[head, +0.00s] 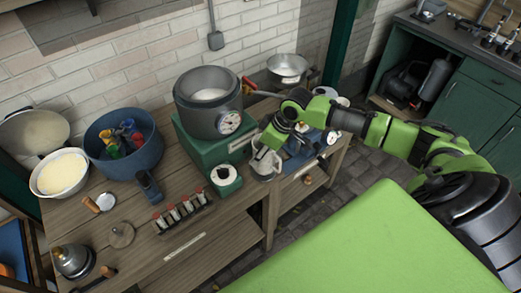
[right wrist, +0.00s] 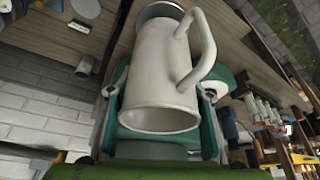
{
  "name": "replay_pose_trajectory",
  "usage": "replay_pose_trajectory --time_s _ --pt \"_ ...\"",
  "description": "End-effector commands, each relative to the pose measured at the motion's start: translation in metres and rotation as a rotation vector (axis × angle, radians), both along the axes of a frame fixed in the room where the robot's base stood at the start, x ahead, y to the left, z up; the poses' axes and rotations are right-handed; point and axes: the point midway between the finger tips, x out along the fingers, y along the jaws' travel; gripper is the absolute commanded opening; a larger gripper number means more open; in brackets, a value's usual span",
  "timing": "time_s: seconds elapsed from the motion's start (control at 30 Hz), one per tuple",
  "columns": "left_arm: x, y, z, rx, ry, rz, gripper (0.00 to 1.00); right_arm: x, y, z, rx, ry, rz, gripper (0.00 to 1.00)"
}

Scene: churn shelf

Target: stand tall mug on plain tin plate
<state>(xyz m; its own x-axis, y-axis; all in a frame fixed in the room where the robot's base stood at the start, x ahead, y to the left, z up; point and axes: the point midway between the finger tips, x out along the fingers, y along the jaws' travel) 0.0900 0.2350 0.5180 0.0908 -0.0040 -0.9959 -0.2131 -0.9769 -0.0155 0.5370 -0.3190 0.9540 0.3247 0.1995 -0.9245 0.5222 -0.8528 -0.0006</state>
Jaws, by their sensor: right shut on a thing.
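The tall mug (right wrist: 160,70) is pale grey-white with a large handle on one side. In the right wrist view its open rim faces me. In the head view the mug (head: 264,164) is by the right front edge of the wooden bench, partly covered by my right gripper (head: 268,150), which is shut on it. A grey round disc edge (right wrist: 160,9), possibly the tin plate, shows beyond the mug's far end. I cannot tell whether they touch. The plate is not clear in the head view. My left gripper is not in view.
A grey pot with a dial (head: 208,103) stands on a green box left of the mug. A white-topped green container (head: 225,178) is close to the mug's left. A rack of small bottles (head: 182,213), a blue tub (head: 123,143) and bowls crowd the bench. The floor lies right of the bench.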

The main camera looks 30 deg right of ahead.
Motion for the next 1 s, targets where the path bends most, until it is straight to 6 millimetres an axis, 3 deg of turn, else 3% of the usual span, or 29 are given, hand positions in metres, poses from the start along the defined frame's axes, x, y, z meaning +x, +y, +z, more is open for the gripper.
replay_pose_trajectory --time_s 1.0 --pt "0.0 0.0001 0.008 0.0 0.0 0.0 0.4 0.0018 0.001 0.0 0.002 -0.001 0.0 0.21"
